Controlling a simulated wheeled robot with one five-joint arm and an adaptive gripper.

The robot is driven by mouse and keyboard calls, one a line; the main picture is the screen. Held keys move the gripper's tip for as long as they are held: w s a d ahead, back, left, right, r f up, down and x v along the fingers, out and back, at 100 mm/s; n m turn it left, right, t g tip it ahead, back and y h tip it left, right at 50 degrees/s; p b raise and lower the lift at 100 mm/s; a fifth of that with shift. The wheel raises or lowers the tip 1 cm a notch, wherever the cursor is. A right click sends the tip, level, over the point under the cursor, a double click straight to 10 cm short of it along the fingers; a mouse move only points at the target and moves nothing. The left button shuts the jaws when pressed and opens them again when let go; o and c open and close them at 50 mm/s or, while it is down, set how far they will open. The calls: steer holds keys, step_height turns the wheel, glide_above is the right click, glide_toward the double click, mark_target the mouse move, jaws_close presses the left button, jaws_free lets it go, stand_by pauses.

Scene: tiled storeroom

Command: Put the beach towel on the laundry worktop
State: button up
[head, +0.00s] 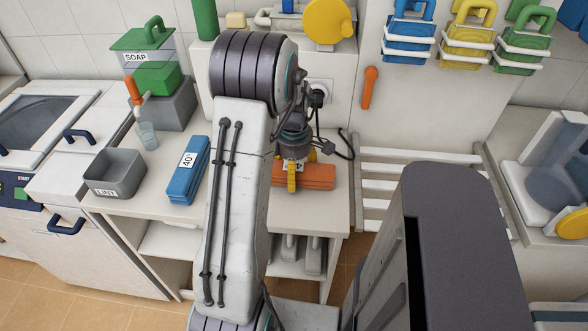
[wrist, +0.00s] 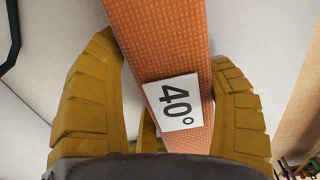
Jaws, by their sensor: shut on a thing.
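An orange folded towel (head: 304,176) is between the yellow fingers of my gripper (head: 292,174), over the right part of the laundry worktop (head: 238,200). In the wrist view the towel (wrist: 160,50) is a long textured strip with a white 40° label, and the fingers (wrist: 166,62) are shut on its two sides. I cannot tell whether it touches the worktop. A blue folded towel (head: 188,172), also labelled 40°, lies on the worktop left of my arm. No label tells which one is the beach towel.
A grey LINT bin (head: 114,174), a small cup (head: 148,136) and a SOAP box (head: 143,62) stand left on the worktop. A white shelf with a yellow round item (head: 328,20) rises behind. A slatted rack (head: 385,185) is at right.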

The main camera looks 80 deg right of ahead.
steer(key=o, duration=1.2)
steer(key=r, duration=0.4)
steer(key=r+b, duration=0.1)
steer(key=r, duration=0.3)
steer(key=r+b, duration=0.1)
steer(key=r, duration=0.3)
steer(key=shift+w+a, duration=0.1)
steer(key=shift+a, duration=0.15)
